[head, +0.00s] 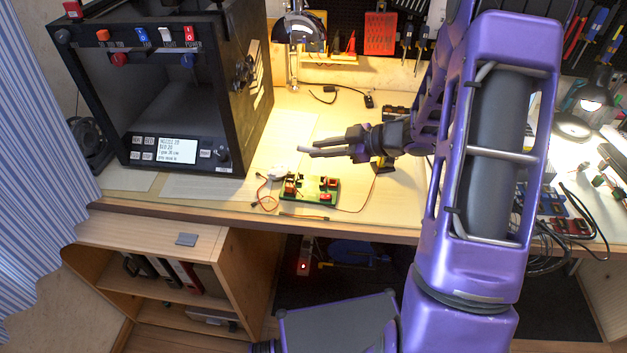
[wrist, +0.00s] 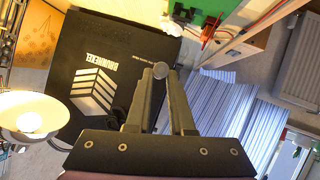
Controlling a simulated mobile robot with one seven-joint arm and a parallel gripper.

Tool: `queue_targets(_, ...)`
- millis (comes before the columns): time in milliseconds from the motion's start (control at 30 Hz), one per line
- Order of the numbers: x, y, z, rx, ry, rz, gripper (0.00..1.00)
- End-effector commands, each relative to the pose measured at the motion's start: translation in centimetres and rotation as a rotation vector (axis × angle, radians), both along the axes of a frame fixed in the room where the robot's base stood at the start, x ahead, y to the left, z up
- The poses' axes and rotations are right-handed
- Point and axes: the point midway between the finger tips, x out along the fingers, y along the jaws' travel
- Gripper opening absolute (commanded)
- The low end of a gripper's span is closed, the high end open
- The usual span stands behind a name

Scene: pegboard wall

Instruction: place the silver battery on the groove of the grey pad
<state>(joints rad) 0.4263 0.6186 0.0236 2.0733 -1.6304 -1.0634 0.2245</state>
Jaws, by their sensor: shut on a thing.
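My gripper (head: 313,149) is above the workbench in the head view, its fingers pointing left. In the wrist view my gripper (wrist: 161,76) is shut on the silver battery (wrist: 159,70), whose small round end shows between the fingertips. A small flat grey pad (head: 186,239) lies on top of the low wooden shelf unit, in front of and below the bench. My gripper is up and to the right of it, well apart. The groove is too small to see, and I cannot make out the pad in the wrist view.
A black printer-like machine (head: 150,90) fills the left of the bench. A green circuit board (head: 309,190) with loose wires lies near the bench's front edge, below my gripper. The shelf top (head: 140,235) around the pad is clear. A striped curtain (head: 35,180) hangs at left.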

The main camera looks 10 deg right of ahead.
Motion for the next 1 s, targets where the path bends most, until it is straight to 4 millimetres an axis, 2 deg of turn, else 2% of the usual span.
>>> queue_targets(233,0.0,0.0,0.0,0.0,-0.001,0.0,0.0)
queue_targets(333,0.0,0.0,-0.7,0.0,0.001,0.0,0.0)
queue_targets(800,0.0,0.0,-7.9,0.001,0.002,-0.001,0.0)
queue_targets(1000,0.0,0.0,-9.6,0.0,0.0,-0.001,0.0)
